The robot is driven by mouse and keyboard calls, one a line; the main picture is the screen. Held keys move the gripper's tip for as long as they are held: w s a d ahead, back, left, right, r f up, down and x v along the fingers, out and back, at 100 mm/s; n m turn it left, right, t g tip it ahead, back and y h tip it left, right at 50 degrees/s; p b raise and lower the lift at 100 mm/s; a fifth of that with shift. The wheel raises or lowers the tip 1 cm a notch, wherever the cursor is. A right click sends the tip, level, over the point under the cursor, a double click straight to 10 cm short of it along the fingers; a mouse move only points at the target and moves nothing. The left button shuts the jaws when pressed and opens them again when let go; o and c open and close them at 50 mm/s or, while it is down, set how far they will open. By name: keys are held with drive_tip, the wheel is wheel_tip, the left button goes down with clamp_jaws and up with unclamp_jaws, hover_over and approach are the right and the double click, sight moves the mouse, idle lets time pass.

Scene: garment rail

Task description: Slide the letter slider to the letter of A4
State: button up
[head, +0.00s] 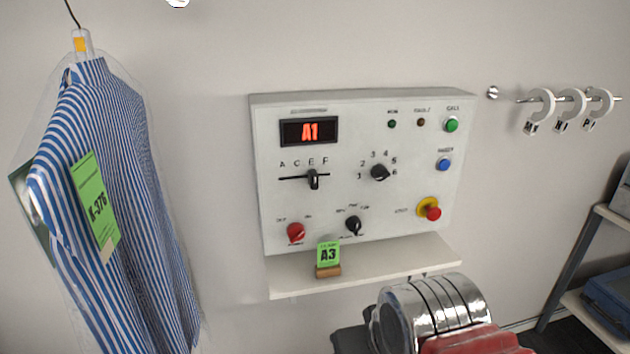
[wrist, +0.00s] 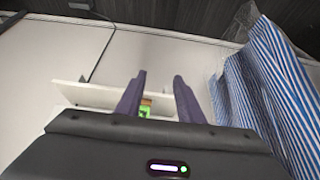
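The control panel (head: 385,215) is a white box on the wall. Its letter slider (head: 313,180) is a black knob on a horizontal slot under the letters A, C, E, F, and it stands below E. The red display (head: 309,132) reads A1. A green card marked A3 (head: 328,254) stands in a wooden block on the shelf under the panel; the task names A4. In the wrist view, my gripper (wrist: 158,76) has two purple fingers spread apart with nothing held. The green card (wrist: 144,111) shows beyond and between them. The slider is not visible in the wrist view.
The shelf (head: 400,266) juts out below the panel. A bagged blue-striped shirt (head: 120,200) hangs at left. The number dial (head: 380,172), red knob (head: 296,232) and red stop button (head: 431,210) are near the slider. A rail with white rings (head: 541,104) is at right.

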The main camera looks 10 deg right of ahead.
drive_tip(key=shift+w, duration=0.1)
drive_tip(key=t, duration=1.2)
approach(315, 180)
drive_tip(key=shift+s+f, duration=0.15)
drive_tip(key=shift+s, duration=2.05)
drive_tip(key=shift+w, duration=0.1)
drive_tip(key=shift+w, duration=6.8)
drive_tip(key=shift+c, duration=0.6)
clamp_jaws()
